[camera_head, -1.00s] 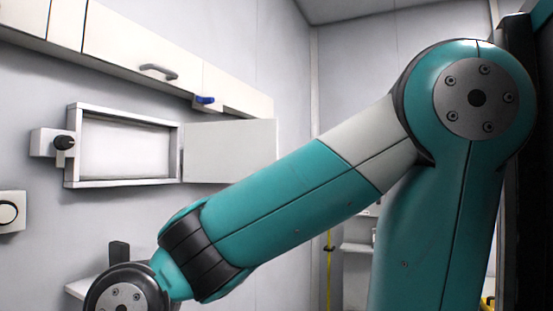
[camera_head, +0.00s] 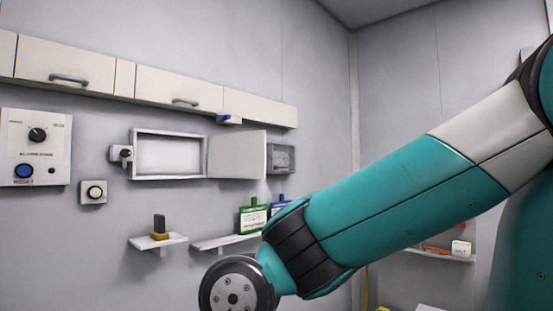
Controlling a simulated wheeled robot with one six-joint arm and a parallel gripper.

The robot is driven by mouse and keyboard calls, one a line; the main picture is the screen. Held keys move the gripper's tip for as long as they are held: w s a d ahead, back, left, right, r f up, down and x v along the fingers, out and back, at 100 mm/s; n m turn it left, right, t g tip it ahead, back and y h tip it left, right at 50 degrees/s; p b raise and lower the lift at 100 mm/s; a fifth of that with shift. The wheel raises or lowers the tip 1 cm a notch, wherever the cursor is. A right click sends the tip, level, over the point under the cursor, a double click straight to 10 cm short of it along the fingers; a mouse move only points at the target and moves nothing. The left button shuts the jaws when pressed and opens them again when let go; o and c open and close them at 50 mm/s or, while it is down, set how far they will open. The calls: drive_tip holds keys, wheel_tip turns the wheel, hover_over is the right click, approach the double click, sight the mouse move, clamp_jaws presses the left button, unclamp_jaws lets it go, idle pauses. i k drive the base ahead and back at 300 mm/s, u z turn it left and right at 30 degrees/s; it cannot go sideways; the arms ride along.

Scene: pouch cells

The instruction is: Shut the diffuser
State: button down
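A shallow white wall box (camera_head: 168,178) hangs on the left wall, and its flat door panel (camera_head: 237,154) stands swung open to the right. It is the only open hinged thing I see, and no label marks it as the diffuser. A black knob on a small white block (camera_head: 121,154) sits at the box's left edge. My teal arm crosses the right side, and its wrist joint is at the bottom, below the box and apart from it. My gripper is out of view.
White cupboards (camera_head: 68,68) run above the box. A control panel (camera_head: 14,151) and a push button (camera_head: 94,192) are to its left. Below are a small shelf (camera_head: 172,240) with a dark block and another shelf (camera_head: 212,243) with green and blue containers.

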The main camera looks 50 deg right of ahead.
sight(243, 154)
drive_tip(key=z, duration=0.6)
drive_tip(key=i, duration=0.5)
drive_tip(key=z, duration=1.15)
drive_tip(key=i, duration=0.6)
drive_tip(key=z, duration=0.25)
